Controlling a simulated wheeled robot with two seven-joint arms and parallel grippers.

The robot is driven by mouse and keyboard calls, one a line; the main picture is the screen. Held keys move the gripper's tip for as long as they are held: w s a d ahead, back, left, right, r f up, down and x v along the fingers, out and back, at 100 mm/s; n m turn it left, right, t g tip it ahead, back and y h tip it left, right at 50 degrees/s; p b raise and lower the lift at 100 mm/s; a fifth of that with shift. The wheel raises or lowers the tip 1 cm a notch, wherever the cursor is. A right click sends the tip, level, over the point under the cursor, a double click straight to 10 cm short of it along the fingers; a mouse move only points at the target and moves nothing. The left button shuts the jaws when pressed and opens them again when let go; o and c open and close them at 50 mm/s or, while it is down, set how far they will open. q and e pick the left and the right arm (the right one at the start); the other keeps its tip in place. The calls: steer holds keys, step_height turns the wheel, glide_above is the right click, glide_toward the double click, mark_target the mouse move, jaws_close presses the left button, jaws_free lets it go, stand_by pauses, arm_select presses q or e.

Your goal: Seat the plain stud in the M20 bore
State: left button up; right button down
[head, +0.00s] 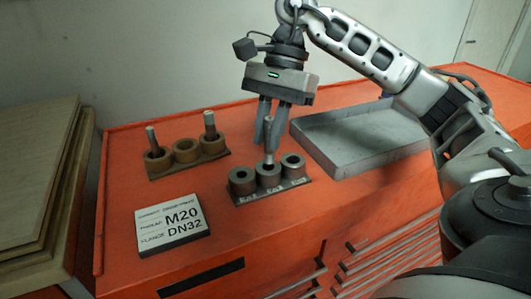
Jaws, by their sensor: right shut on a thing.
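My right gripper (267,140) points down over the dark grey row of three steel collars (242,182) and is shut on a plain grey stud (269,158). The stud is upright, and its lower end meets the middle collar (268,181). I cannot tell whether its tip is inside the bore or just at its mouth. The left and right collars (293,169) look empty. Small labels on the front edge of their base are too small to read. A card (172,226) reads M20 and DN32. My left gripper is not in view.
A brown holder (186,152) at the back left has two studs (210,124) standing in its outer cups; its middle cup is empty. A grey tray (355,145) lies behind and right of the collars. The orange cabinet top (130,190) is clear around the card.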

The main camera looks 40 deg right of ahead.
mark_target(266, 160)
step_height(266, 160, down, 3)
steer(key=shift+f, duration=0.5)
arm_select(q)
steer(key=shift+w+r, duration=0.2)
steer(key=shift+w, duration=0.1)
arm_select(e)
steer(key=shift+f, duration=0.1)
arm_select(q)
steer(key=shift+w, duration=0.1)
arm_select(e)
steer(key=shift+f, duration=0.1)
steer(key=shift+f+b, duration=0.15)
steer(key=shift+b, duration=0.15)
steer(key=c, duration=1.3)
jaws_free()
steer(key=shift+c, duration=0.2)
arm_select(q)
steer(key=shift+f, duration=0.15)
